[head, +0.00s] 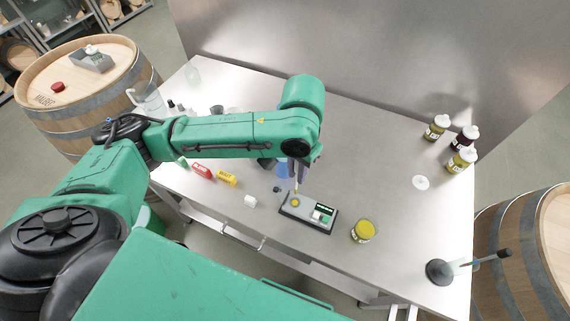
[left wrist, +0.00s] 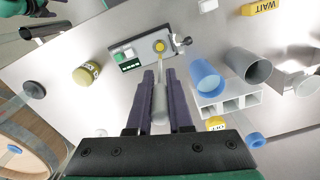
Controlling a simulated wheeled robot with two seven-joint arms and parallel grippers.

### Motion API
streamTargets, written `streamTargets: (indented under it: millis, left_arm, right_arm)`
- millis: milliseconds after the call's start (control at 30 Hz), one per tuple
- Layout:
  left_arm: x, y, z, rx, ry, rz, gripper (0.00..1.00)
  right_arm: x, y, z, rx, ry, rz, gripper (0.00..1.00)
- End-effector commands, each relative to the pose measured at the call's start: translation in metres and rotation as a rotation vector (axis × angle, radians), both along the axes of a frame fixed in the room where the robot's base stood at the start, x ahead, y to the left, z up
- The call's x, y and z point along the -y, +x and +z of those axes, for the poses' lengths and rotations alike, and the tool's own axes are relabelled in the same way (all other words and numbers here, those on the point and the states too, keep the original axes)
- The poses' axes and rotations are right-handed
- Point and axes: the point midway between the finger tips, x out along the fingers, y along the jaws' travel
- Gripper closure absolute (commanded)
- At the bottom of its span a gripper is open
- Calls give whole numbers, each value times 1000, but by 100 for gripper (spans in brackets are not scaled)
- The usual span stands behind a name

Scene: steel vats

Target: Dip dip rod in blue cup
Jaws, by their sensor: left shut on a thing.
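My left gripper (head: 298,178) is shut on the dip rod, a grey handle (left wrist: 160,104) with a thin yellowish tip, seen between the dark fingers (left wrist: 160,82) in the left wrist view. The rod points down toward the yellow round spot (left wrist: 160,46) on a small grey device (head: 306,212); I cannot tell whether it touches. In the head view the blue cup (head: 283,170) is partly hidden by the gripper. My right gripper is not in view.
A dark grey cup (left wrist: 252,66) stands beside the blue cup. Several bottles (head: 461,160) stand at the right back, and a black stand (head: 440,272) at the right edge.

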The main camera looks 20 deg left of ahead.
Motion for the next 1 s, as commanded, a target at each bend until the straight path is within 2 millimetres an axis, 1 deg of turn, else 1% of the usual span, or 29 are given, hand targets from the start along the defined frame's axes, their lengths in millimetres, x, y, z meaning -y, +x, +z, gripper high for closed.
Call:
streamTargets:
  millis: [333,400,467,567,600,700,767,800,867,1000]
  left_arm:
    - [0,0,0,0,0,1,100]
    - [-2,5,1,3,2,17,100]
    - [-7,14,5,8,6,54,100]
    - [-21,41,14,18,12,168,100]
    - [-29,54,20,20,14,226,100]
    - [-50,82,34,16,10,374,100]
    - [-61,94,41,10,5,448,100]
    - [-66,100,44,5,2,485,100]
    - [-71,104,47,0,1,518,100]
    - [-73,105,48,-1,-1,527,100]
  right_arm:
    - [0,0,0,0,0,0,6]
    - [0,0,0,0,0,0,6]
    - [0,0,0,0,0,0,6]
    - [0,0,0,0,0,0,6]
    - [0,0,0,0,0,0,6]
    - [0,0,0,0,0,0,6]
    - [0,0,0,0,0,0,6]
    - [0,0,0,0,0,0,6]
    - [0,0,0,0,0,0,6]
    - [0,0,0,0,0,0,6]
